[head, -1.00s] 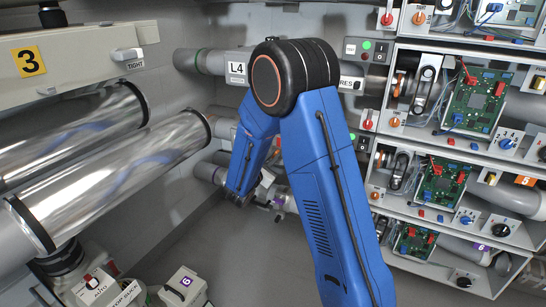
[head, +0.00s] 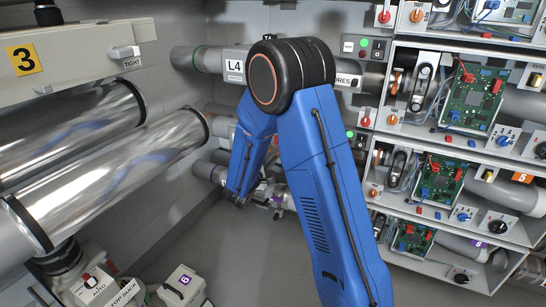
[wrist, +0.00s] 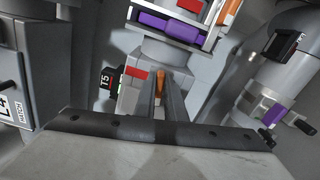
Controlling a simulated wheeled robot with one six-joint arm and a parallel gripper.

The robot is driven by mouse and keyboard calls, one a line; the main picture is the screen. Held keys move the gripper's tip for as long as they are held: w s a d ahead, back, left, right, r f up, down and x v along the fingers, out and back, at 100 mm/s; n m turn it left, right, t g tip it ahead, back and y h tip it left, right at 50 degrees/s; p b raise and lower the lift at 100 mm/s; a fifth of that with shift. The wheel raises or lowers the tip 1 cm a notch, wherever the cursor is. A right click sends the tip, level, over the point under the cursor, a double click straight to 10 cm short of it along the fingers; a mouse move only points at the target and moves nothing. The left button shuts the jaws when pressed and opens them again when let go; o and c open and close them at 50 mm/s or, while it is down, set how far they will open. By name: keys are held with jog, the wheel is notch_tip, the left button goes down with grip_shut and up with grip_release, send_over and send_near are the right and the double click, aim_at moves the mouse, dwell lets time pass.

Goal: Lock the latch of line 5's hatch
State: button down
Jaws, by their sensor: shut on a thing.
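In the wrist view my gripper (wrist: 161,82) has its two grey fingers close together in the middle. In the head view my gripper (head: 240,200) is small at the arm's lower end, and the latch cannot be made out there.
The line 4 hatch housing (wrist: 12,85) stands close on the left in the wrist view. A grey pipe (wrist: 275,70) with a purple-marked fitting is on the right. A purple part in a frame (wrist: 172,27) is above. In the head view, shelves of circuit boards (head: 470,100) stand right.

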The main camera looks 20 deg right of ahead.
jog(key=shift+s+f+m, duration=0.1)
jog(key=shift+f+m, duration=0.1)
jog(key=shift+m, duration=0.8)
jog(key=c, duration=1.8)
grip_release()
jog(key=v, duration=1.7)
jog(key=shift+s+a, duration=0.1)
jog(key=shift+s, duration=0.1)
